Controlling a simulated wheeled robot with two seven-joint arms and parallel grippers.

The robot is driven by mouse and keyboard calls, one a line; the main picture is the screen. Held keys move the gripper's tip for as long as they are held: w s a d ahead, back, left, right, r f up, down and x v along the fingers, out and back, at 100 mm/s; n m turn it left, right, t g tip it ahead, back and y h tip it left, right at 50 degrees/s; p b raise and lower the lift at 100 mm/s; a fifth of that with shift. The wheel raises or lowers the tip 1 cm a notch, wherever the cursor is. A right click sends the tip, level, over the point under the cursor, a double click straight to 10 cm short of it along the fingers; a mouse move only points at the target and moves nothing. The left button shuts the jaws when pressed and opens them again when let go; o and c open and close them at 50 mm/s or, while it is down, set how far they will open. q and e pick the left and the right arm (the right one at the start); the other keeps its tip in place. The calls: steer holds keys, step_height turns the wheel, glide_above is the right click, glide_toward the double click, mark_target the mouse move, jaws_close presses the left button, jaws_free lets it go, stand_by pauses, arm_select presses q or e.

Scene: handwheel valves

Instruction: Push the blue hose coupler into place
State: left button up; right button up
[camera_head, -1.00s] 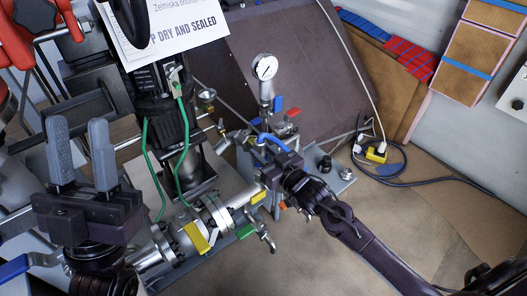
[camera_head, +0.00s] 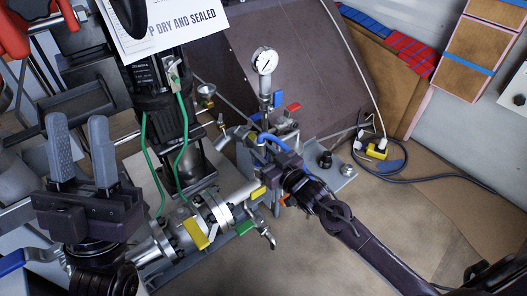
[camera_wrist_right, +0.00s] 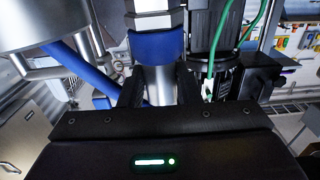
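The blue hose coupler shows in the right wrist view as a blue collar (camera_wrist_right: 158,45) on a silver body, straight ahead of my right gripper (camera_wrist_right: 160,80). The dark fingers stand on either side of the silver body; I cannot tell whether they press on it. My left gripper (camera_head: 78,120) is raised at the left, fingers apart and empty.
A pressure gauge (camera_head: 265,61) stands just above the right gripper. A yellow valve handle (camera_head: 195,233) and flanged pipe lie to its left. A black pump motor with green wires (camera_head: 148,150) is between the arms. Open floor (camera_head: 400,225) lies to the right.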

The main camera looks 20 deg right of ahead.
steer(key=o, duration=0.5)
steer(key=p+v, duration=0.2)
steer(key=v, duration=0.5)
steer(key=shift+s+d, duration=0.15)
steer(key=shift+s, duration=0.2)
